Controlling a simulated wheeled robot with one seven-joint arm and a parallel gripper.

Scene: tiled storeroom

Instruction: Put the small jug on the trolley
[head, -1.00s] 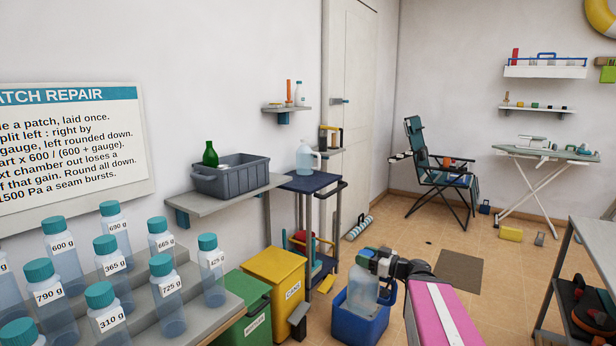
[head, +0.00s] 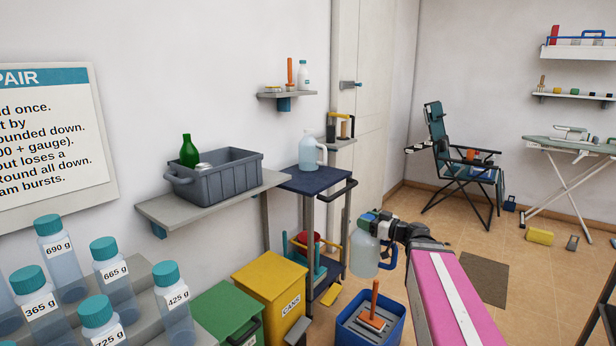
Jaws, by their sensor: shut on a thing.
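My gripper (head: 372,222) is shut on the top of a translucent jug (head: 364,254) with a blue handle; I take this for the small jug. It hangs roughly upright above and behind the blue crate (head: 350,338), clear of it. The trolley (head: 308,184) has a dark blue top and a dark push handle at its right. It stands against the wall, left of and beyond my gripper. Another translucent jug (head: 308,153), with a pale handle, stands on its top.
The blue crate holds an orange-handled brush (head: 374,310). Yellow (head: 268,285) and green (head: 222,318) bins stand before the trolley. A wall shelf (head: 215,203) bears a grey crate with a green bottle. The trolley's front top is bare.

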